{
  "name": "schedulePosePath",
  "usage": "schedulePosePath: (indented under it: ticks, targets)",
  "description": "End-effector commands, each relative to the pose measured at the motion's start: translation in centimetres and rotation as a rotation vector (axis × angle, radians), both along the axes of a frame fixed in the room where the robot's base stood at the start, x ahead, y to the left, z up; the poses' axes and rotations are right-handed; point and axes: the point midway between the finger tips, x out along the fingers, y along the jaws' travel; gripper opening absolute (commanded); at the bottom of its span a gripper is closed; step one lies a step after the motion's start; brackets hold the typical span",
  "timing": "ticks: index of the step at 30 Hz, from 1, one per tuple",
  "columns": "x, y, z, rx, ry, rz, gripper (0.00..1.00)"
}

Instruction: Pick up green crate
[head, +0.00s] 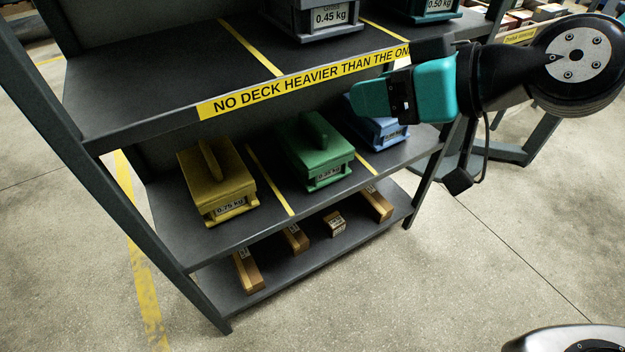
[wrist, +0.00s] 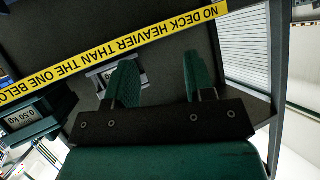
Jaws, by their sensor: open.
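The green crate (head: 316,150) sits on the middle deck of the shelf in the head view, between the yellow crate and the blue crate. It has a raised grip on top and a weight label on its front, too small to read surely. My gripper (head: 368,98) is open and empty. In the head view it is at the height of the upper deck's front edge, right of the green crate and above it, overlapping the blue crate in the picture. In the wrist view my gripper (wrist: 161,78) shows two separated green fingers; I cannot make out the green crate there.
The yellow crate (head: 215,180) is left of it, the blue crate (head: 378,130) right. On the upper deck stand a grey crate (head: 312,20) and a teal crate (head: 432,10). The lettered deck edge (head: 300,82) overhangs. Wooden blocks (head: 248,272) lie on the bottom deck.

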Motion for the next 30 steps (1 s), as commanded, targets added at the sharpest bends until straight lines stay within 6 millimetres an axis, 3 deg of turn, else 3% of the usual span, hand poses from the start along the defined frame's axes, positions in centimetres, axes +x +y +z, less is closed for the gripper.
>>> schedulePosePath:
  ticks: [1, 15, 21, 30]
  targets:
    - [0.7, 0.1, -4.3, 0.022, -0.033, -0.015, 0.49]
    - [6.6, -0.9, -20.4, 0.182, -0.368, -0.239, 0.49]
    - [7.9, -1.9, -23.9, 0.204, -0.452, -0.324, 0.49]
    - [9.4, -1.6, -23.8, 0.209, -0.475, -0.353, 0.49]
